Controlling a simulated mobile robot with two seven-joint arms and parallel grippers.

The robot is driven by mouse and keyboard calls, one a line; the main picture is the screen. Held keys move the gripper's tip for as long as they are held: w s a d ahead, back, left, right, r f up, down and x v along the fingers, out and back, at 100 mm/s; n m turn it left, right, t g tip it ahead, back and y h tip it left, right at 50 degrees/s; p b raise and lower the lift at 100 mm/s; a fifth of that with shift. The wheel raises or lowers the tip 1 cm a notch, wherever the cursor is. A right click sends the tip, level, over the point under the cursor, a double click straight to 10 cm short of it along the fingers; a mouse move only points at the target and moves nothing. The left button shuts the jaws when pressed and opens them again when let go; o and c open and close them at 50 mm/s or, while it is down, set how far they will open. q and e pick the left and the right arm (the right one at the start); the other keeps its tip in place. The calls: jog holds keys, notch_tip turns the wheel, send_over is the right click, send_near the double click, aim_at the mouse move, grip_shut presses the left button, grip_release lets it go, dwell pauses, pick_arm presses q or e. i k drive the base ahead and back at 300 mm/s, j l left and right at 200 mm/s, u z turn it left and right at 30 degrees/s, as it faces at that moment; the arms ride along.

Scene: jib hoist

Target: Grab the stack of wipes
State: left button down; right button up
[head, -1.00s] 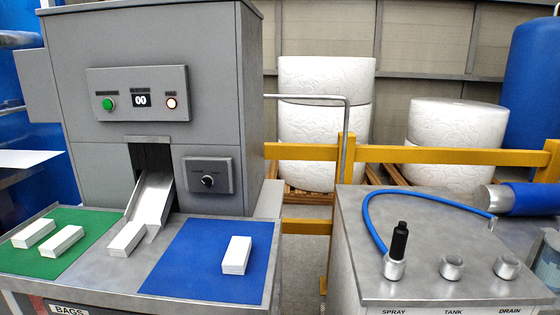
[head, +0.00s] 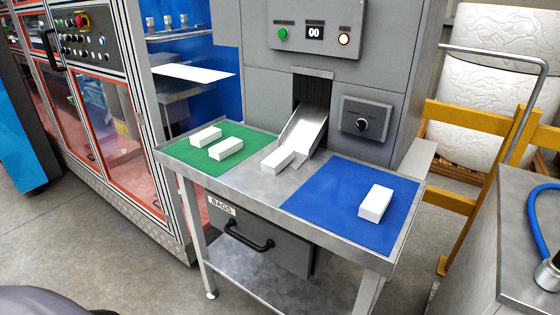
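In the head view, white blocks that look like stacks of wipes lie at the grey machine's table. Two stacks, one farther back (head: 206,137) and one nearer (head: 226,149), lie on the green mat (head: 185,153). Another stack (head: 278,159) lies at the foot of the metal chute (head: 306,125). One more stack (head: 375,203) lies alone on the blue mat (head: 330,192). I cannot tell which one the task means. Neither of my grippers shows in the view.
The steel table (head: 262,184) has a raised rim and a drawer (head: 262,240) marked BAGS. A glazed machine (head: 110,125) stands at left, a yellow rail (head: 450,200) and a steel cabinet (head: 490,255) with a blue hose (head: 537,220) at right. Grey floor (head: 110,260) is open in front at left.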

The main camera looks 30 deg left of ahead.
aim_at(276, 161)
jog(key=i+j, duration=0.1)
jog(key=j, duration=1)
jog(key=i+j+z, duration=0.15)
jog(key=j, duration=0.9)
jog(key=k, duration=0.05)
